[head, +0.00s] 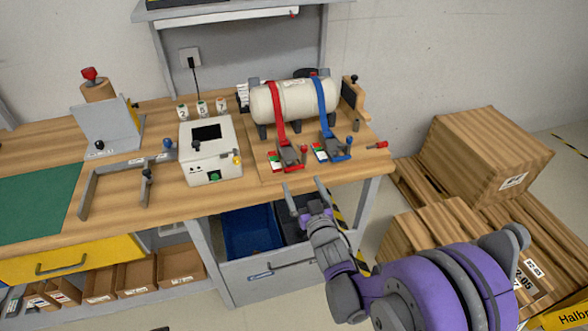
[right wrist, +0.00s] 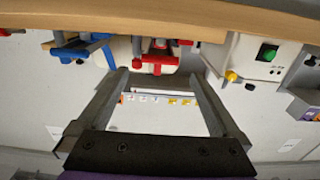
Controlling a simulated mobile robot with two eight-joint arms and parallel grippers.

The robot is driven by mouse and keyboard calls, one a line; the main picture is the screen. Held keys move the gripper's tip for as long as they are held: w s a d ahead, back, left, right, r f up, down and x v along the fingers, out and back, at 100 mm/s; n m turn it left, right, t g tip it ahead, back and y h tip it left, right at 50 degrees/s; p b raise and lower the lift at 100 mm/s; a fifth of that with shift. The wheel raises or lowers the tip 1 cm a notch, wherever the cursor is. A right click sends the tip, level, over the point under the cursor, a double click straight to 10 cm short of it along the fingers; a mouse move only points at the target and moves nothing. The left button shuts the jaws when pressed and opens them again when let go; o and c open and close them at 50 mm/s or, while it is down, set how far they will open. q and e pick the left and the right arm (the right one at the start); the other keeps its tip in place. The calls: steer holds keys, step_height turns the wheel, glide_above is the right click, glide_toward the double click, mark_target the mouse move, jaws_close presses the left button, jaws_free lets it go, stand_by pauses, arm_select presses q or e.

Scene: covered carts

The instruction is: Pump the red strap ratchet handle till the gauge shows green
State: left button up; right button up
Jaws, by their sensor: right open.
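The red strap (head: 275,108) runs over a white tank (head: 300,98) on the bench. Its ratchet (head: 290,155), with a red-knobbed handle, sits at its lower end near the bench's front edge; the red ratchet also shows in the right wrist view (right wrist: 155,58). A small red, white and green gauge plate (head: 273,161) lies just left of the ratchet; its reading is too small to tell. My right gripper (head: 303,184) is open and empty in front of the bench edge, short of the red ratchet and apart from it. My left gripper is not in view.
A blue strap (head: 321,98) with its own blue-handled ratchet (head: 336,148) lies close to the right. A white box (head: 210,150) with a green button stands left. Blue bin (head: 250,232) sits under the bench. Wooden crates (head: 484,155) stand at the right.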

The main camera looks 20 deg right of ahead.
mark_target(295, 169)
steer(key=w+p, duration=0.1)
steer(key=w, duration=0.7)
steer(key=shift+a, duration=0.15)
steer(key=shift+c, duration=0.2)
